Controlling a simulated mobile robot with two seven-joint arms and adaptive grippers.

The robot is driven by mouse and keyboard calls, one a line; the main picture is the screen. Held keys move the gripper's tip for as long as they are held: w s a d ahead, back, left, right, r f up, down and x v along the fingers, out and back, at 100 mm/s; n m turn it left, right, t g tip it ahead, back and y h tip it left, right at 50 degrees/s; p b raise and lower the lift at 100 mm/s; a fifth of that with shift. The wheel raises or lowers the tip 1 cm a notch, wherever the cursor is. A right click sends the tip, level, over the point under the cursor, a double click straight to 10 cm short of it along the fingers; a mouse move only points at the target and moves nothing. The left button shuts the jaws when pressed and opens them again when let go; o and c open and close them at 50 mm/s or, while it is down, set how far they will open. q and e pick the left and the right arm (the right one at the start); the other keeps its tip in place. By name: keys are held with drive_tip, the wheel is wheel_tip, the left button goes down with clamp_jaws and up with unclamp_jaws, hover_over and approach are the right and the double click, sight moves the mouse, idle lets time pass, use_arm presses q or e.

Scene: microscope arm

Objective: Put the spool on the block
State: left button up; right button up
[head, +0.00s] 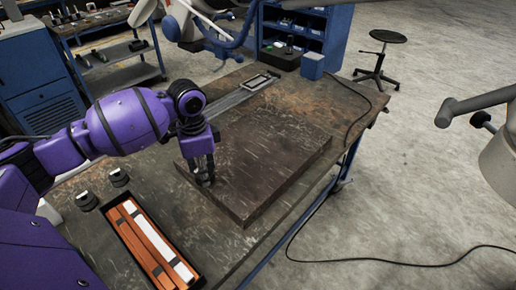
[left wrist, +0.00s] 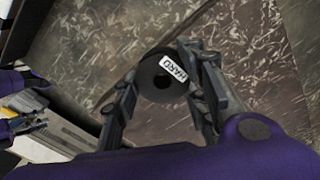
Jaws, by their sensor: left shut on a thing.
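My left gripper (head: 205,180) points down over the left part of a large dark, scratched slab, which I take as the block (head: 265,150), on the workbench. In the left wrist view, its two fingers (left wrist: 163,100) are shut on the spool (left wrist: 153,68), a small dark round piece with a central hole and a white label reading "HARD". In the head view the spool is mostly hidden by the fingers. I cannot tell whether its underside touches the block. My right gripper is not in view.
Two small dark round pieces (head: 118,177) stand left of the block. A black tray (head: 188,276) with orange and white bars lies in front. A blue box (head: 312,66) and a flat metal frame (head: 260,81) are behind. The block's top is clear right of the gripper.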

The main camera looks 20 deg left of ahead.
use_arm(q)
drive_tip(key=w+a+r+m+b, duration=0.2)
drive_tip(key=w+a+r+m, duration=0.25)
drive_tip(key=a+m, duration=0.5)
drive_tip(key=w+a+r+m+b, duration=0.1)
drive_tip(key=w+a+r+m, duration=0.4)
drive_tip(key=a+m, duration=0.45)
drive_tip(key=d+f, duration=0.2)
drive_tip(key=d, duration=0.2)
drive_tip(key=d+f+p, duration=0.1)
drive_tip(key=d+f, duration=0.1)
drive_tip(key=d, duration=0.2)
drive_tip(key=s+d+f+p, duration=0.1)
drive_tip(key=d+f, duration=0.2)
drive_tip(key=d, duration=0.2)
drive_tip(key=shift+d+f, duration=0.35)
drive_tip(key=shift+f, duration=0.1)
drive_tip(key=f, duration=0.3)
drive_tip(key=shift+d+f, duration=0.15)
drive_tip(key=shift+d, duration=0.1)
drive_tip(key=shift+f, duration=0.2)
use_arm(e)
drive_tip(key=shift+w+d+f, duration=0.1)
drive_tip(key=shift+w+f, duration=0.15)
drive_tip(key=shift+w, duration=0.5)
